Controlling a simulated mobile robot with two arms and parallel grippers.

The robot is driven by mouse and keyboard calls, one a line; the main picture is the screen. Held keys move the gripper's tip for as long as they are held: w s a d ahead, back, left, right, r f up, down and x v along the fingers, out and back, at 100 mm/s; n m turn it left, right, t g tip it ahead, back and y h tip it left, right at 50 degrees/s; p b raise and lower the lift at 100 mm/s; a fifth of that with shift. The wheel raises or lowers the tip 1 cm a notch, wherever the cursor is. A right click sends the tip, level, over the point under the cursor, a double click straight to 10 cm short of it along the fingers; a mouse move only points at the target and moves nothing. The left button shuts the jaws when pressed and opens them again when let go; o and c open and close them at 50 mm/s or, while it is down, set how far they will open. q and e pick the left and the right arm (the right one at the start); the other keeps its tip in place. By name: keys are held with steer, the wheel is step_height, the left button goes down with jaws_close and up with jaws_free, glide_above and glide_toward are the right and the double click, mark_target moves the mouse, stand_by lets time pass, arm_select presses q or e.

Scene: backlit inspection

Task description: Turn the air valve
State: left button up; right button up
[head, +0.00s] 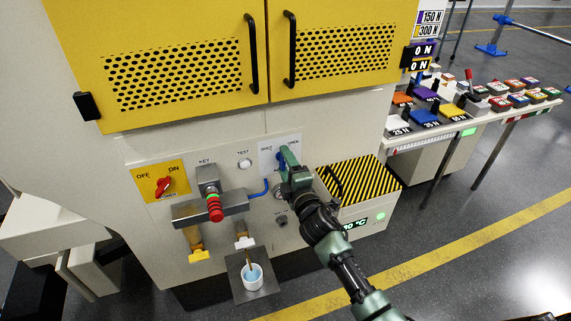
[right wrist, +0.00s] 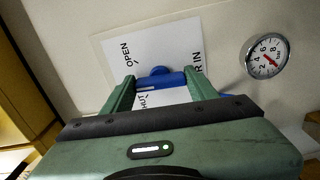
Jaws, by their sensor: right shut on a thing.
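The air valve's blue handle (right wrist: 172,80) sits on a white label plate (right wrist: 118,48) marked OPEN, SHUT and, partly hidden, AIR IN. My right gripper (right wrist: 160,88) is shut on the handle, with one green finger on each side of it in the right wrist view. In the head view my right gripper (head: 285,160) reaches the same plate (head: 266,150) on the machine's front and covers most of the handle (head: 281,160). Which mark the handle points to I cannot tell. My left gripper is not in view.
A round pressure gauge (right wrist: 267,57) is right of the plate in the right wrist view. In the head view, a red OFF/ON knob (head: 163,186) and a key block with a red-and-green part (head: 214,207) are to the left. A striped box (head: 362,180) stands close right of my arm.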

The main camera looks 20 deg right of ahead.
steer(key=m, duration=0.4)
steer(key=shift+f+m, duration=0.1)
steer(key=shift+m, duration=0.2)
steer(key=shift+m+p, duration=0.5)
steer(key=shift+m, duration=1.4)
steer(key=o, duration=1.4)
steer(key=shift+c, duration=0.2)
steer(key=s, duration=0.8)
steer(key=shift+f, duration=0.15)
